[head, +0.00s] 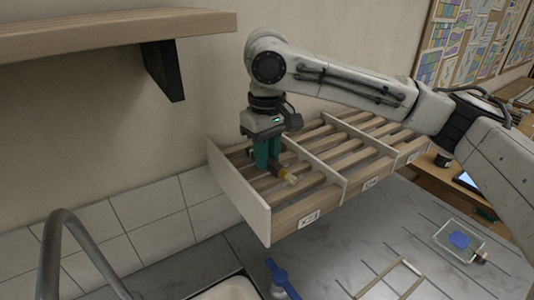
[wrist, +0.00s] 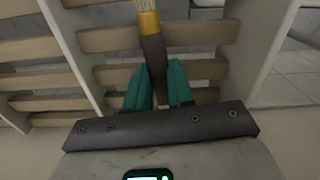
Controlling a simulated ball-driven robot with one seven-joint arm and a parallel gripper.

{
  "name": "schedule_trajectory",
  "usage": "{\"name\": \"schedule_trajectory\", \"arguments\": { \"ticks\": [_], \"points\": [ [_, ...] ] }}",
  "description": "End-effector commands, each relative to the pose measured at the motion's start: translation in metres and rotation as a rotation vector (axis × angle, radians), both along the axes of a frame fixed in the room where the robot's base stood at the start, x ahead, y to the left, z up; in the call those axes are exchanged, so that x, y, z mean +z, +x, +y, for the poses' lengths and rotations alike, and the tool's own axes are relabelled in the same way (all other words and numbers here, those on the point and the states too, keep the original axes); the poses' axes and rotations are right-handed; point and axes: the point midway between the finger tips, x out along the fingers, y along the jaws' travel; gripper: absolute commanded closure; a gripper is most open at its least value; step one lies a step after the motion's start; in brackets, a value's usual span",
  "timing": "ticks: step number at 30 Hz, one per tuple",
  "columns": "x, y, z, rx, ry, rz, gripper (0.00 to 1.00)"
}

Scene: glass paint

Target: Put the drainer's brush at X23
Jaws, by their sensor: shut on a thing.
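My gripper (head: 267,153), with teal fingers, points down into the leftmost compartment of the slatted wooden rack (head: 228,187). That compartment's front label (head: 308,219) seems to read X23. The gripper is shut on the brush (head: 291,179), which has a dark handle, a yellow ferrule and pale bristles pointing toward the rack's front. In the wrist view the fingers (wrist: 158,88) grip the dark handle of the brush (wrist: 153,52), lying across the slats' direction. Whether the brush touches the slats I cannot tell. The handle's rear end is hidden by the fingers.
White dividers (head: 318,173) split the rack into compartments; those to the right look empty. A wooden shelf (head: 110,35) overhangs at upper left. A tap (head: 85,245) and sink edge stand in front. A glass tray (head: 459,241) with a blue item lies on the counter at right.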

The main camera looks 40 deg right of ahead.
Motion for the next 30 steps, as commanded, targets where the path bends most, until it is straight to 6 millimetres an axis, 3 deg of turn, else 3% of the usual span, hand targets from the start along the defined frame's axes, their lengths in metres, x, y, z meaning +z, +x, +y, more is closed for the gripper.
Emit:
{"name": "schedule_trajectory", "arguments": {
  "ticks": [1,2,10,16,27,30],
  "points": [
    [0.0001,0.0000,0.0000,0.000,0.000,0.000,1.00],
    [0.0001,0.0000,0.0000,0.000,0.000,0.000,0.76],
    [0.0001,0.0000,-0.0001,0.000,0.000,0.000,0.51],
    [0.0000,0.0000,-0.0001,0.000,0.000,0.000,0.48],
    [-0.0001,-0.0001,-0.0001,0.000,0.000,0.000,0.14],
    [-0.0001,-0.0001,-0.0001,0.000,0.000,0.000,0.14]
  ]
}}
